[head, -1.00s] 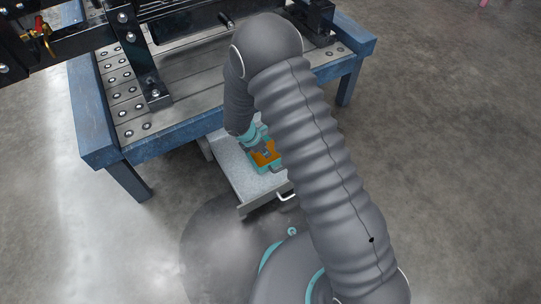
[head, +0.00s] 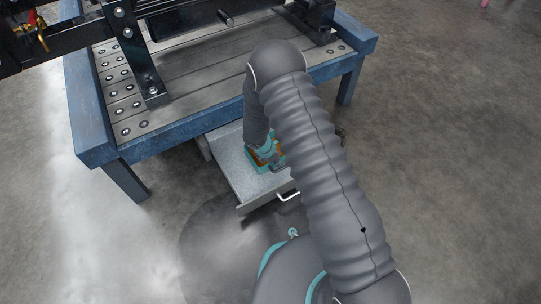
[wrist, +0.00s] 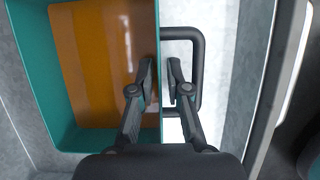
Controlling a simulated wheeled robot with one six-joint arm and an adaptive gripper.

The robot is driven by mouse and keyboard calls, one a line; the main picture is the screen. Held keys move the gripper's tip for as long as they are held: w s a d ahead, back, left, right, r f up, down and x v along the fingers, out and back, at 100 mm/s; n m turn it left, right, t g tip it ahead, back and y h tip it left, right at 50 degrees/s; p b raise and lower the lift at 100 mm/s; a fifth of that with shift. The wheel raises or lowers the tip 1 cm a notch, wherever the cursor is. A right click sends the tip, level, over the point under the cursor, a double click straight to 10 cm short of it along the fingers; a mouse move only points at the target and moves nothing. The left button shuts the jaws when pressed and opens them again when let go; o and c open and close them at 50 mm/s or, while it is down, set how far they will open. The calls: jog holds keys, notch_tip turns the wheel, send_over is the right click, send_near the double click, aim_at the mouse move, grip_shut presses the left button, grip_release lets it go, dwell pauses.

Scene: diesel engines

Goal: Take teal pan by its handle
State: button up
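The teal pan (wrist: 98,141) fills the left of the wrist view and holds a glossy orange-brown liquid (wrist: 100,60). Its black loop handle (wrist: 198,60) stands out from the right wall. My gripper (wrist: 162,82) is open and empty. Its left finger shows over the pan's inner edge and its right finger over the gap inside the handle loop, left of the loop's outer bar. I cannot tell the height between fingertips and rim. In the head view the pan (head: 253,168) is mostly hidden under my wrist.
The pan sits in an open grey drawer (head: 232,170) with a white pull handle (head: 288,196), below a blue-framed workbench (head: 170,143). Black engine-stand beams (head: 135,50) rise above the bench top. The drawer's front wall (wrist: 272,90) runs right of the handle. Open concrete floor lies to the right.

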jog(key=shift+w+d+f, duration=0.15)
jog(key=shift+f, duration=0.3)
grip_shut()
jog(key=shift+r, duration=0.25)
jog(key=shift+r+p, duration=0.55)
jog(key=shift+r, duration=1.4)
jog(key=shift+s+d+r, duration=0.2)
jog(key=shift+d+r, duration=0.05)
jog(key=shift+d, duration=0.35)
jog(key=s+d+r, duration=0.3)
jog(key=d+r, duration=0.3)
jog(key=d, duration=0.3)
jog(key=shift+s+d, duration=0.2)
jog(key=shift+d, duration=0.15)
jog(key=shift+r, duration=0.1)
